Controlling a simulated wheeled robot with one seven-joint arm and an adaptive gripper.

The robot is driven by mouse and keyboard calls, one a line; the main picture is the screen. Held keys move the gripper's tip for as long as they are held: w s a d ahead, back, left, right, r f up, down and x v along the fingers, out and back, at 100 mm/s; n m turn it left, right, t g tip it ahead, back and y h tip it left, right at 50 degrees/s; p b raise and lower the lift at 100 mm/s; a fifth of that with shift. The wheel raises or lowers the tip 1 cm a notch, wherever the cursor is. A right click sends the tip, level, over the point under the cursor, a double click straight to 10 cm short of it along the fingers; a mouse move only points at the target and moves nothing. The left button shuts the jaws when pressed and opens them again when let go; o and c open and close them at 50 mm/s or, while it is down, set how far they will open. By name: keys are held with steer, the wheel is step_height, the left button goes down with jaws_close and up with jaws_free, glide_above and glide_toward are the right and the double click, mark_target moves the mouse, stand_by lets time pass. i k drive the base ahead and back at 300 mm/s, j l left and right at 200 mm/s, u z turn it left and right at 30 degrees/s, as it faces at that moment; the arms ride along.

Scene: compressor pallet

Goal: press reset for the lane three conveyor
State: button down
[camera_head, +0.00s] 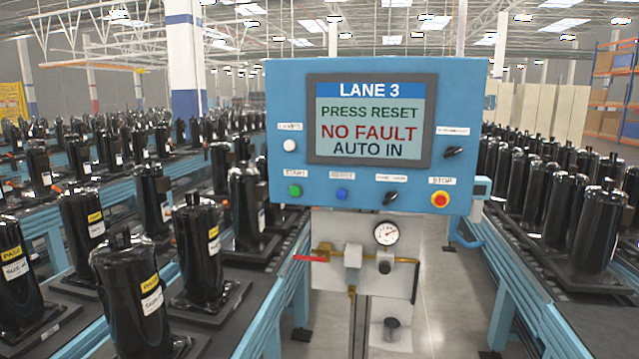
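A blue control panel (270,125) headed "LANE 3" stands upright in the middle of the head view. Its screen (367,118) reads "PRESS RESET", "NO FAULT" and "AUTO IN". A white button or lamp (289,145) is at upper left and another black knob (453,152) at right. My gripper is not in view.
Below the panel are a pressure gauge (386,233), a valve with a red handle (311,258) and piping. Conveyors with many black compressors (130,295) run along the left, and more compressors (600,225) along the right. Grey floor (450,300) shows right of the stand.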

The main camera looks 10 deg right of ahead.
mark_target(341, 194)
steer(key=i+j+z, duration=0.1)
steer(key=i+j, duration=0.4)
steer(key=i+j+z, duration=0.1)
steer(key=i+j, duration=0.4)
steer(key=j, duration=0.1)
